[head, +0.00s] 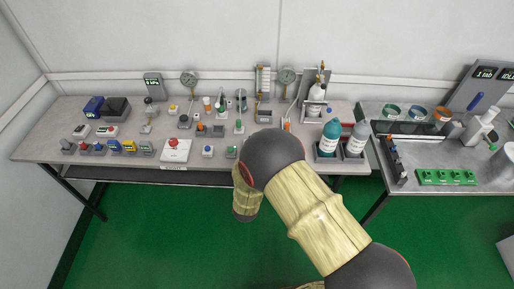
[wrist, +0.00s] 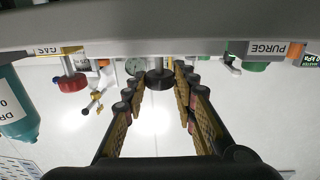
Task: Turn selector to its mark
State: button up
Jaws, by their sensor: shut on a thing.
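In the wrist view, my gripper (wrist: 160,85) has its two fingers on either side of a dark round knob (wrist: 160,78), which appears to be the selector. The fingers are shut on it near their tips. The knob sits at the edge of a grey surface that runs across the top of the wrist view. I cannot see a pointer or its mark, so the knob's setting cannot be told. In the head view, my arm hides the gripper and the knob.
In the wrist view, a PURGE label (wrist: 267,48) is at the right, a red handwheel (wrist: 72,82) and a teal bottle (wrist: 15,112) at the left. In the head view, the grey bench (head: 120,150) holds several testers, gauges and a red-button box (head: 175,151).

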jog(key=m+h, duration=0.1)
jog(key=h, duration=0.1)
jog(key=m+g+h, duration=0.1)
jog(key=m+h, duration=0.1)
jog(key=a+m+g+h, duration=0.1)
jog(key=h, duration=0.1)
jog(key=shift+w+h+b, duration=0.15)
jog(key=shift+h+b, duration=0.15)
jog(key=shift+b, duration=0.1)
jog(key=shift+w+m+g+h, duration=0.1)
jog(key=shift+m+g+h, duration=1.4)
jog(key=shift+m+h, duration=0.4)
jog(key=shift+g+h, duration=0.3)
jog(key=o, duration=1.1)
jog(key=v, duration=1.2)
